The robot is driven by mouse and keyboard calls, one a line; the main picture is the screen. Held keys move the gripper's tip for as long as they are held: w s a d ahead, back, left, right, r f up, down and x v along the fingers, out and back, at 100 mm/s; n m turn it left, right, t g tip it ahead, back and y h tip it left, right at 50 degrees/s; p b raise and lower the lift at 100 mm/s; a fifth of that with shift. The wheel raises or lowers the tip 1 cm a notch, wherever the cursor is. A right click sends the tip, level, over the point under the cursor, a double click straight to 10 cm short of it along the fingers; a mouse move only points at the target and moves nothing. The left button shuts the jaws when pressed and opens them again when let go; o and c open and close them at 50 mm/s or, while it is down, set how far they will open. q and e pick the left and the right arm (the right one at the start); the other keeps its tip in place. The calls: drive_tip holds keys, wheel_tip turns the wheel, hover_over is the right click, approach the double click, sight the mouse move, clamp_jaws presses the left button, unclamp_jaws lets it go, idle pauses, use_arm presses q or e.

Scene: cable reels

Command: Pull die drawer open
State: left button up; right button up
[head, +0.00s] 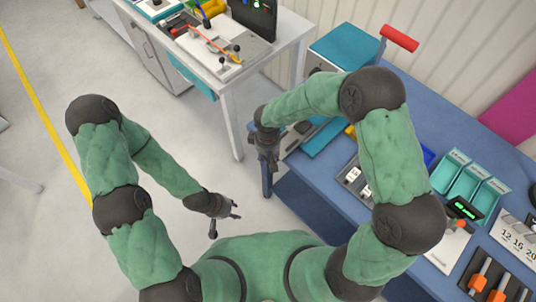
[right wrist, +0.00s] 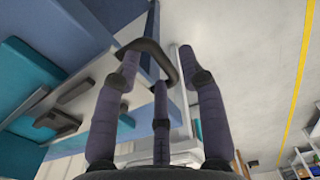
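A dark curved handle (right wrist: 150,50) shows at the fingertips in the right wrist view. It sits along the edge of a blue face (right wrist: 85,22), which I take to be the bench front; the drawer's outline cannot be made out. My right gripper (head: 267,185) points down at the near left edge of the blue bench (head: 410,110). In the right wrist view its fingers (right wrist: 160,68) are spread, with the handle partly between them; contact is unclear. My left gripper (head: 232,222) is open and empty over the floor, away from the bench.
On the bench are a teal-topped machine (head: 345,47) with a red-handled lever (head: 399,38), teal bins (head: 470,182) and orange-handled tools (head: 478,283). A white table (head: 284,28) with tools stands behind. The floor (head: 60,215) to the left is clear.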

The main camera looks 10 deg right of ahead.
wheel_tip(320, 180, up, 12)
idle(0.8)
drive_tip(key=shift+f, duration=0.1)
idle(0.4)
